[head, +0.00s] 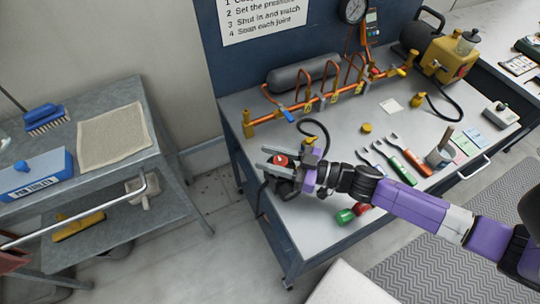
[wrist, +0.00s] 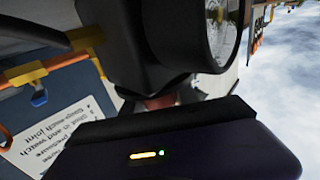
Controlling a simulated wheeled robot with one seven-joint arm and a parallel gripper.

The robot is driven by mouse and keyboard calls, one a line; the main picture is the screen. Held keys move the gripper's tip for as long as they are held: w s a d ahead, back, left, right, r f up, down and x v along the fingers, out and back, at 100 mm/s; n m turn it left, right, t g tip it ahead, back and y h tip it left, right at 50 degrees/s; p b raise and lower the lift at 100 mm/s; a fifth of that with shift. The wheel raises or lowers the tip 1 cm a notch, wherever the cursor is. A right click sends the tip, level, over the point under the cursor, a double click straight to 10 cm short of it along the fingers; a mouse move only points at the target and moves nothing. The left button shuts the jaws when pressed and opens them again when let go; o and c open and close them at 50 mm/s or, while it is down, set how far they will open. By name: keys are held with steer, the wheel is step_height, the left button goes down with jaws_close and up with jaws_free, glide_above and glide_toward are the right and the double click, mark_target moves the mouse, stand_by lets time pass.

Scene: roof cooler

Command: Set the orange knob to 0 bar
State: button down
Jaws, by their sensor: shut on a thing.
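A round red-orange knob (head: 280,160) with a pale mark on its face is at the left front corner of the workbench. My gripper (head: 283,161) reaches it from the right, with grey fingers around it, and is shut on it. In the wrist view a dull reddish part, likely the same knob (wrist: 160,102), shows between dark bodies. A black round housing with a dial (wrist: 218,30) fills the upper middle there, very close. The dial is seen at a steep angle and I cannot read it. The knob's setting is also too small to read.
An orange pipe manifold (head: 290,112) with a grey cylinder runs behind. A black hose (head: 315,128) curves near my gripper. Wrenches (head: 393,160) lie to the right; green and red fittings (head: 345,215) lie below my arm. A grey cart (head: 150,150) stands left across a gap.

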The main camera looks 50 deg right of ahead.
steer(key=shift+f, duration=0.15)
steer(key=c, duration=0.9)
jaws_free()
step_height(320, 180, up, 20)
steer(key=shift+r+p, duration=0.1)
steer(key=shift+p, duration=0.7)
